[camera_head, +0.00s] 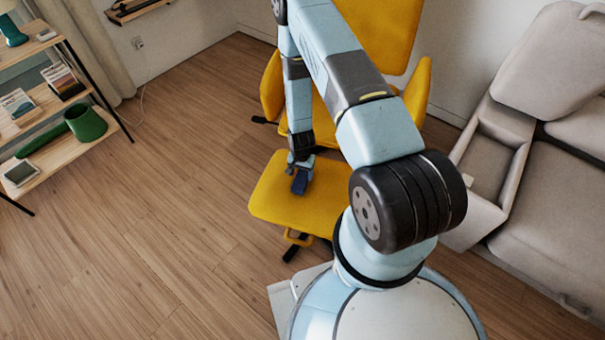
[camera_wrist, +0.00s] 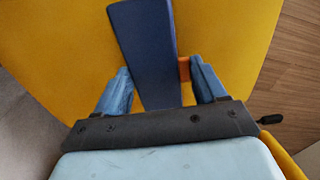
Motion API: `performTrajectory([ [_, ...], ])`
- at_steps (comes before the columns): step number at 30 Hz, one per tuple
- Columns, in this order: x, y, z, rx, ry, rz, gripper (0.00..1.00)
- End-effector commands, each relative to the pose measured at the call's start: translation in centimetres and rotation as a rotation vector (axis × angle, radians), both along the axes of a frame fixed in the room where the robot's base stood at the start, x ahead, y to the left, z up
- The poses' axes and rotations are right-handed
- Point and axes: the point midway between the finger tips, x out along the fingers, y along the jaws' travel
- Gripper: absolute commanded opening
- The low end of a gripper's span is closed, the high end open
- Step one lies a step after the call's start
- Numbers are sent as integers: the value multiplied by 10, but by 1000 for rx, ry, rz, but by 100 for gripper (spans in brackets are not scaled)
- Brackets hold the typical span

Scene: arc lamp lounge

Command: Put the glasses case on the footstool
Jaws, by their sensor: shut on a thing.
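The dark blue glasses case (camera_head: 300,184) is in my gripper (camera_head: 302,168), over the yellow footstool (camera_head: 275,205). In the wrist view the case (camera_wrist: 148,45) lies lengthwise between the two blue fingers of my gripper (camera_wrist: 160,75), with the yellow footstool surface (camera_wrist: 60,60) behind it. My gripper is shut on the case. I cannot tell whether the case touches the footstool. A small orange piece shows between the case and the right finger in the wrist view; what it belongs to is unclear.
A yellow armchair (camera_head: 400,30) stands right behind the footstool. A grey sofa (camera_head: 560,190) is at the right. The wooden floor (camera_head: 150,220) at left is clear.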

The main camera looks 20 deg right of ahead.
Motion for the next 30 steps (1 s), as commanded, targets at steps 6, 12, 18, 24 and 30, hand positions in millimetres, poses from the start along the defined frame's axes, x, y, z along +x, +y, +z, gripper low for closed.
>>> performTrajectory([
  [6, 0, 0, -8, 0, -1, 0, 38],
  [12, 0, 0, -8, 0, -1, 0, 83],
  [18, 0, 0, -8, 0, -1, -1, 96],
  [24, 0, 0, -7, 0, -1, -1, 96],
  [30, 1, 0, 8, 0, -2, -1, 96],
])
